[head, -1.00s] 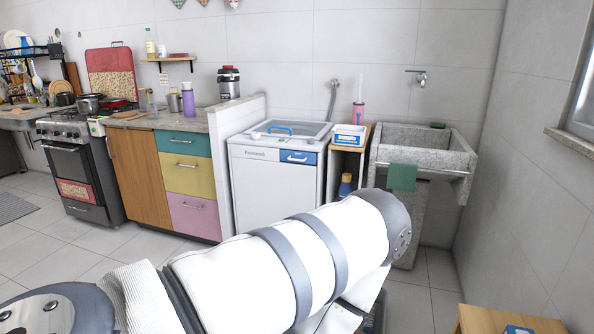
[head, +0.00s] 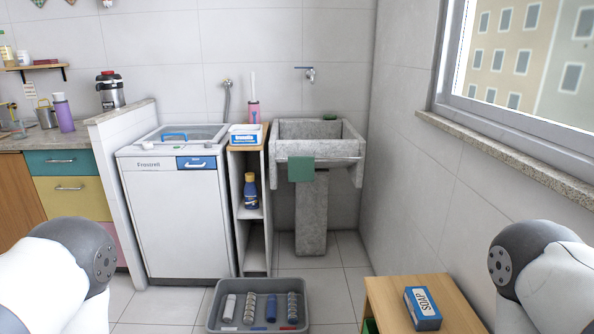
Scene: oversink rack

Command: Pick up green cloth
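A green cloth (head: 301,169) hangs over a bar at the front edge of the grey stone sink (head: 343,146), left of its middle. It hangs flat and is in clear view. Parts of my two arms show at the lower left and lower right of the head view, well in front of the sink. Neither gripper is in view, and nothing of mine touches the cloth.
A grey crate (head: 212,311) with several bottles lies on the floor ahead. A wooden table (head: 385,300) with a blue soap box (head: 422,308) stands at right. A washing machine (head: 170,215) and narrow shelf (head: 241,240) stand left of the sink.

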